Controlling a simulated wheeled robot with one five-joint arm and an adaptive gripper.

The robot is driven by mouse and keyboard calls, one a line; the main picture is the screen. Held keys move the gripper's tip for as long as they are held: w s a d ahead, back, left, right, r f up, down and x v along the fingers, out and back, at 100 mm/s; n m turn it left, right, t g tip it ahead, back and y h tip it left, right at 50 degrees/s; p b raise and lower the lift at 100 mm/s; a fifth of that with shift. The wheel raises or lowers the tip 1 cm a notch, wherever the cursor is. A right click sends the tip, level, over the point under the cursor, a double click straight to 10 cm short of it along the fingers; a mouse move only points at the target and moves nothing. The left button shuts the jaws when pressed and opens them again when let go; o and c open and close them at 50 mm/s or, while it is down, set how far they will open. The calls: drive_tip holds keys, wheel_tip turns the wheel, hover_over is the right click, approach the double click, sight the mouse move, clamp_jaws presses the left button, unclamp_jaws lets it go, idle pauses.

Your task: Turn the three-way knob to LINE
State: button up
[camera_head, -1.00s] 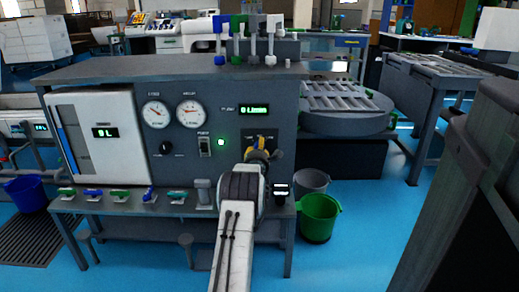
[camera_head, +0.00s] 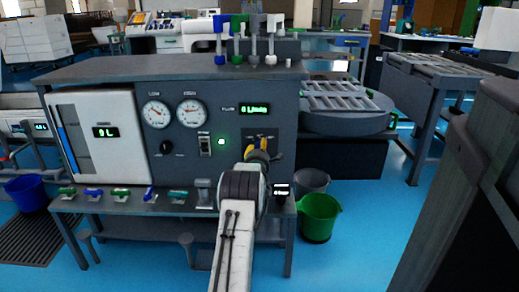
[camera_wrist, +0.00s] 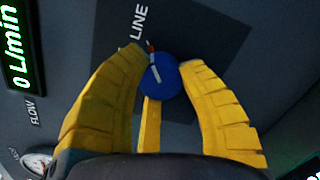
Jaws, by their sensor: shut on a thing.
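The three-way knob (camera_wrist: 163,78) is blue and round with a white pointer line, set on a dark square plate (camera_wrist: 190,25) in the wrist view. The word LINE is printed on the plate, up and left of the knob; a small red mark shows at the knob's edge on that side. My gripper (camera_wrist: 165,66) has yellow fingers closed around the knob, one on each side. In the head view my gripper (camera_head: 257,153) reaches the panel's lower right and hides the knob.
The grey panel (camera_head: 240,90) carries two gauges (camera_head: 157,113), a green-lit flow display (camera_head: 256,109) reading 0 L/min and a power switch (camera_head: 204,145). A bench ledge (camera_head: 135,207) with several small valves runs below. A green bucket (camera_head: 318,215) stands at right.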

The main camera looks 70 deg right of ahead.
drive_tip(key=shift+r, duration=0.25)
drive_tip(key=o, duration=1.2)
drive_tip(key=shift+f, duration=0.15)
drive_tip(key=v, duration=1.2)
drive_tip(key=shift+f, duration=0.1)
